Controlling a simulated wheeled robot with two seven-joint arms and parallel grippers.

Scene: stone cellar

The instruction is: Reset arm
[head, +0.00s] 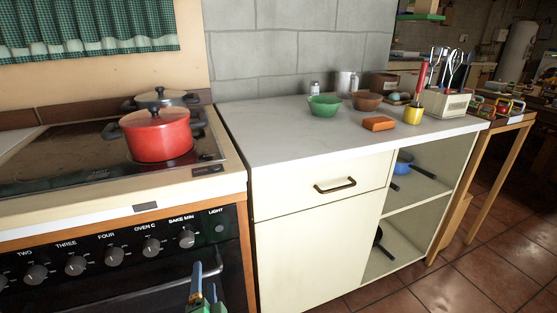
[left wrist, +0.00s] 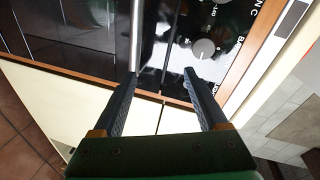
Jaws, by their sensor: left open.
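My left gripper (head: 205,285) shows at the bottom of the head view, in front of the oven's right side. In the left wrist view its two dark fingers (left wrist: 161,75) are apart, with nothing between them. Beyond them are the oven front (left wrist: 168,40) with a knob (left wrist: 203,49) and a pale cabinet front. The fingers seem apart from the oven, though the exact gap is hard to tell. My right gripper is in neither view.
A red pot (head: 157,136) and a grey pot (head: 160,98) stand on the stove. Open shelves and tiled floor (head: 480,265) lie right.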

